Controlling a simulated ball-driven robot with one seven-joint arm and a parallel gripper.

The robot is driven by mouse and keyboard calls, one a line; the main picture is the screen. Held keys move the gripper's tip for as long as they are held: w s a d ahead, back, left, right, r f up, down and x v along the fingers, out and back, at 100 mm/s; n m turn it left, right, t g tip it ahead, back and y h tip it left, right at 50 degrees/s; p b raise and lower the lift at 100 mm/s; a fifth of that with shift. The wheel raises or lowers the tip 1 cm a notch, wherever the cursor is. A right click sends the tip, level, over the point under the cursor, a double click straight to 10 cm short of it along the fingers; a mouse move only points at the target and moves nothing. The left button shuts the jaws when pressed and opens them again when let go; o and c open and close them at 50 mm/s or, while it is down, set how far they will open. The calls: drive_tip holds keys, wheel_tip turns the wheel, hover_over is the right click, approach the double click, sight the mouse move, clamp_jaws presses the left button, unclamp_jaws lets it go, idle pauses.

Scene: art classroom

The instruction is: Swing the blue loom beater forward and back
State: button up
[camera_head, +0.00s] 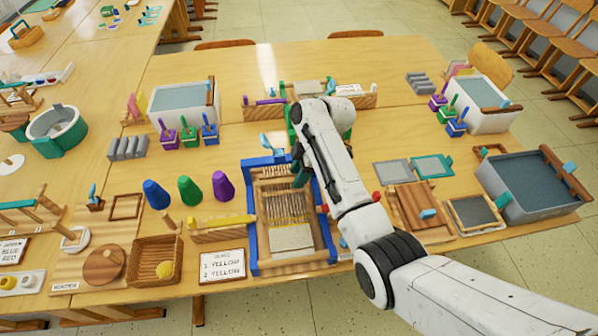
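The loom (255,225) stands near the front edge of the table, with a blue frame, pale threads and a woven cream patch at its front. A blue crossbar (262,161), which looks like the beater, spans the loom's far end. A light-blue knob (265,140) stands up by it. The bar's right part is hidden behind my arm. My gripper (299,178) points down over the far right part of the loom, close to the bar. My arm hides much of it, so I cannot tell whether it touches the bar or how far its fingers are apart.
Blue, green and purple cones (190,190) and a wooden basket (157,262) stand left of the loom. A card (222,266) lies beside its front left corner. Wooden frames and trays (420,206) crowd the right.

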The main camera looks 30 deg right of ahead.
clamp_jaws()
idle(0.4)
